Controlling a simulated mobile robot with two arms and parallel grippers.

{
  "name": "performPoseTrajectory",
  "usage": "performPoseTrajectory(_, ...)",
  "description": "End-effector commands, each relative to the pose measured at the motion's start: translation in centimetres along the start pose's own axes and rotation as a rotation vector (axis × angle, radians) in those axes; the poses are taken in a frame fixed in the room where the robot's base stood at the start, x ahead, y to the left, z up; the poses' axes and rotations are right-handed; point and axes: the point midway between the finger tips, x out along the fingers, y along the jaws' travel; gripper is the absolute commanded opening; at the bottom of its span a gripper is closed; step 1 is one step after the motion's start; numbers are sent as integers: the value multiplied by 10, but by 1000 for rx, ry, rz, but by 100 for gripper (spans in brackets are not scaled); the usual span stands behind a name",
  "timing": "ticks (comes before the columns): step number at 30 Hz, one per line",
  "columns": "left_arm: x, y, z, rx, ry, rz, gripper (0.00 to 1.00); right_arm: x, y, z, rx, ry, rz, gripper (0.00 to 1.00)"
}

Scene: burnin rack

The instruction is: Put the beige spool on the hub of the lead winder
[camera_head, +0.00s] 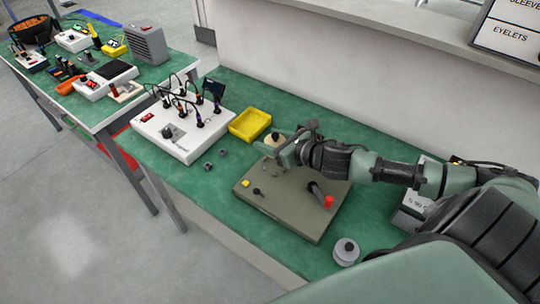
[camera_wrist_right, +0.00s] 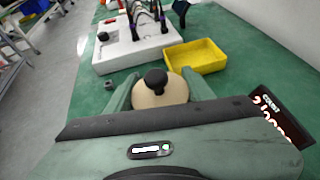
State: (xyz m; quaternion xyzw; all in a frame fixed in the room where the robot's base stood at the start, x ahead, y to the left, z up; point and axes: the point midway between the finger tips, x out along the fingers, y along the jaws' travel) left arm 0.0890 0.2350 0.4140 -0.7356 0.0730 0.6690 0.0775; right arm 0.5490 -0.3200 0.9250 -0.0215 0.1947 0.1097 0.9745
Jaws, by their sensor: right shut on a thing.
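The beige spool (camera_wrist_right: 160,95) is between the fingers of my right gripper (camera_wrist_right: 160,92) in the right wrist view, with a dark rounded knob (camera_wrist_right: 155,79) in front of it. In the head view the spool (camera_head: 271,139) shows as a small pale patch at the tip of my right gripper (camera_head: 275,145), over the far left edge of the lead winder. The lead winder is an olive-brown board (camera_head: 285,215) with a red-handled crank (camera_head: 327,201) and a small yellow block (camera_head: 246,183). I cannot tell whether the spool touches a hub. My left gripper is out of view.
A white box (camera_head: 182,128) with cables and a yellow tray (camera_head: 250,124) stand left of the winder. Small grey parts (camera_head: 222,152) lie in front of them. A grey spool (camera_head: 346,252) stands near the bench's front edge. A wall ledge runs behind.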

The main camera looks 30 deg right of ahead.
Motion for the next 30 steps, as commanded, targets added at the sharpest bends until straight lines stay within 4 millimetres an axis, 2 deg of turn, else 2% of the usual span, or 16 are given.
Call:
performPoseTrajectory(3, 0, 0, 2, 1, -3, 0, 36, 8, 0, -18, 4, 0, -2, 13)
performPoseTrajectory(8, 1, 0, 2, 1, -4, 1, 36, 12, 0, -30, 1, 0, -1, 13)
performPoseTrajectory(15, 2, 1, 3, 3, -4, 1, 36, 25, 0, -58, 3, -1, -2, 13)
performPoseTrajectory(28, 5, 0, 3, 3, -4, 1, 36, 27, 0, -65, -2, -1, 0, 13)
performPoseTrajectory(29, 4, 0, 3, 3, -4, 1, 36, 27, 0, -64, -2, -1, 0, 61)
performPoseTrajectory(30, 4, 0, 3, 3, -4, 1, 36, 27, 0, -64, -1, -1, 0, 72)
